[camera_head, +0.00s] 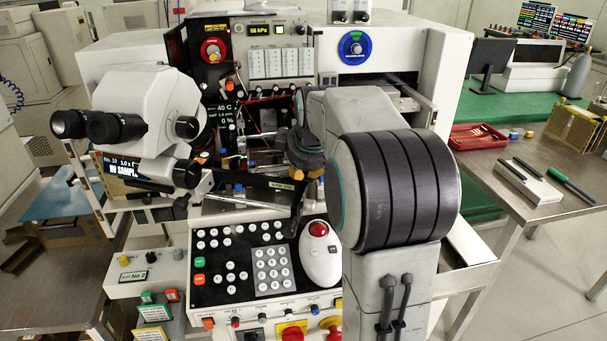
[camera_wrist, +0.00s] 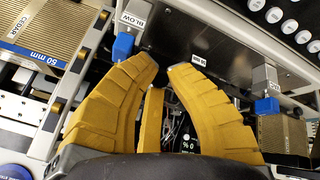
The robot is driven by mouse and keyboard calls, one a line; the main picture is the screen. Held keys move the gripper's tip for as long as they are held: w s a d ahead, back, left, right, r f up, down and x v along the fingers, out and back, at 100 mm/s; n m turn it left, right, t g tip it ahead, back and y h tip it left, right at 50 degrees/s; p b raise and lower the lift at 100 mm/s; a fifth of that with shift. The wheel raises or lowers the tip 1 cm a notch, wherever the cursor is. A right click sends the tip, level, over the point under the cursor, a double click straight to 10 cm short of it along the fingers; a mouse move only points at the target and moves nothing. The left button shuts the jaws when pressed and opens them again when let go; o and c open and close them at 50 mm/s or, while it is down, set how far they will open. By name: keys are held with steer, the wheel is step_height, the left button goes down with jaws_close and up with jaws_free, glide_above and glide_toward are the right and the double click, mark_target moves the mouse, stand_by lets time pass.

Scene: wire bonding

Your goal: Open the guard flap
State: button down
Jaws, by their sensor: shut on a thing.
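The guard flap, a long dark panel with a small white label, crosses the front of the machine's work area in the head view (camera_head: 265,183). In the wrist view, the dark panel (camera_wrist: 228,42) runs diagonally across the top. My gripper (camera_wrist: 163,68) has yellow ribbed fingers, with its tips at the near edge of this panel. The fingers are closed in on the flap's edge; the exact contact is hidden behind them. In the head view, my gripper (camera_head: 313,173) is at the flap's right end, partly hidden by my arm.
A white microscope head (camera_head: 150,110) stands on the left. A keypad panel (camera_head: 250,265) with a red-topped trackball (camera_head: 319,229) lies in front of the flap. In the wrist view, blue knobs (camera_wrist: 123,45) and (camera_wrist: 266,107) sit either side of my fingers. A red tray (camera_head: 478,136) rests on the right bench.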

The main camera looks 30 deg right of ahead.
steer(key=shift+s+a+f+b, duration=0.35)
steer(key=shift+s+f+b, duration=0.2)
steer(key=shift+f, duration=0.2)
steer(key=c, duration=1.2)
jaws_free()
steer(key=shift+c, duration=0.2)
steer(key=shift+r, duration=0.1)
steer(key=v, duration=1.2)
steer(key=shift+o, duration=0.4)
